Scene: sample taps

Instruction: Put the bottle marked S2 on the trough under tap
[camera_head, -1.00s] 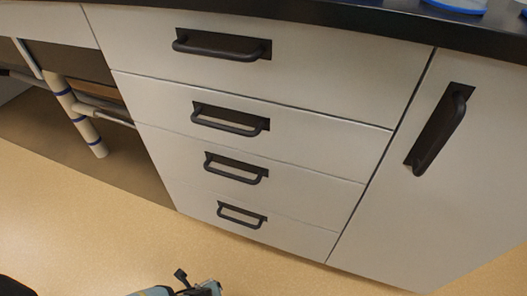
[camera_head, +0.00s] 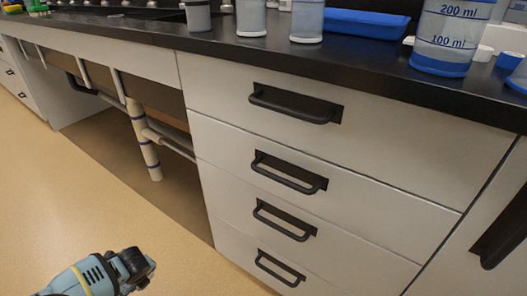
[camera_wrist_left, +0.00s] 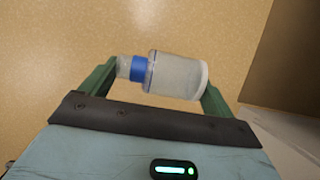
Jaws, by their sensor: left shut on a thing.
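In the left wrist view, a small clear-whitish bottle (camera_wrist_left: 180,76) with a blue band lies sideways between the green fingers of my left gripper (camera_wrist_left: 157,86). The gripper is shut on it, above the tan floor. No S2 mark can be read on it. In the head view only a part of my arm shows at the lower left; the bottle is not seen there. No tap can be made out for sure, and only a dark recessed strip (camera_head: 145,12) shows at the counter's top left. My right gripper is not in view.
The black counter (camera_head: 360,62) holds a grey cup (camera_head: 198,16), two clear containers (camera_head: 251,18) (camera_head: 307,20), a blue tray (camera_head: 366,23) and a large graduated vessel (camera_head: 447,38). White drawers (camera_head: 320,150) with dark handles stand below. The floor (camera_head: 60,205) in front is clear.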

